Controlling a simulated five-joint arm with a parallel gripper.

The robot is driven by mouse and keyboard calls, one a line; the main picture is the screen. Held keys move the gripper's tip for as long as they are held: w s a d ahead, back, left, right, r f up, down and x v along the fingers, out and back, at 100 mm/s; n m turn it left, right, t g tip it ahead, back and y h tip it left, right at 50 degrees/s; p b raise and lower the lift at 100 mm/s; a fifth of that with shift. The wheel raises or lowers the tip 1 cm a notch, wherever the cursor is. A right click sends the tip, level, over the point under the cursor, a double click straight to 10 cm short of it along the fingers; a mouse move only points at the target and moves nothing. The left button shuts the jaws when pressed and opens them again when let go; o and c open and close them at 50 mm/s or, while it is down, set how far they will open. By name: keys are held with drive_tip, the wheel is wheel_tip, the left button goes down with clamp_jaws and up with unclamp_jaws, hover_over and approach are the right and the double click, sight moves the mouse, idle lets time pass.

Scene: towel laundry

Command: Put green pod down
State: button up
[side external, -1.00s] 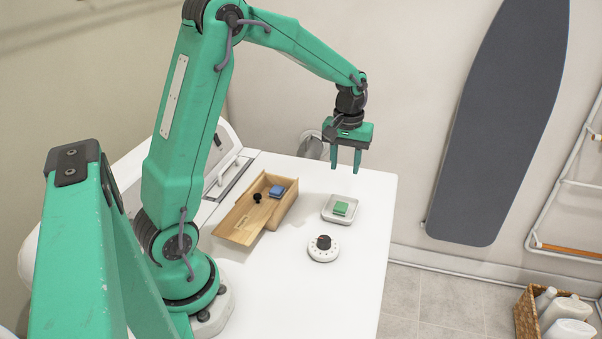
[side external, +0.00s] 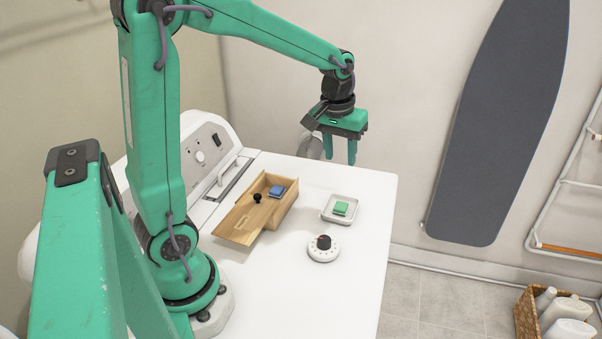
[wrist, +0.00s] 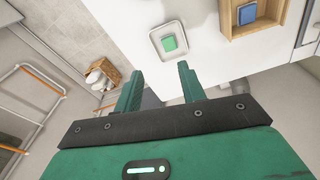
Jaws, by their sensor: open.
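The green pod (side external: 341,208) lies in a small white square tray (side external: 326,216) on the white worktop. In the wrist view the pod (wrist: 169,44) sits inside the tray (wrist: 154,38), beyond the fingertips. My gripper (side external: 338,160) is open and empty. It hangs above and behind the tray, fingers down, apart from the pod. In the wrist view its two fingers (wrist: 158,78) are spread with nothing between them.
A wooden box (side external: 287,206) with its lid slid partly off holds a blue pod (side external: 277,191). A white dial with a dark knob (side external: 323,248) stands in front of the tray. A white machine with a control panel (side external: 205,151) stands at the back left. The worktop's right side is clear.

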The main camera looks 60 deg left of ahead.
drive_tip(key=s+d+r+m+t, duration=0.2)
drive_tip(key=s+d+m, duration=0.1)
drive_tip(key=s, duration=0.5)
drive_tip(key=s+d+r+m+t, duration=0.2)
drive_tip(key=s+d+r+m, duration=0.1)
drive_tip(key=s, duration=0.5)
drive_tip(key=shift+d, duration=0.7)
drive_tip(key=shift+s+r, duration=0.1)
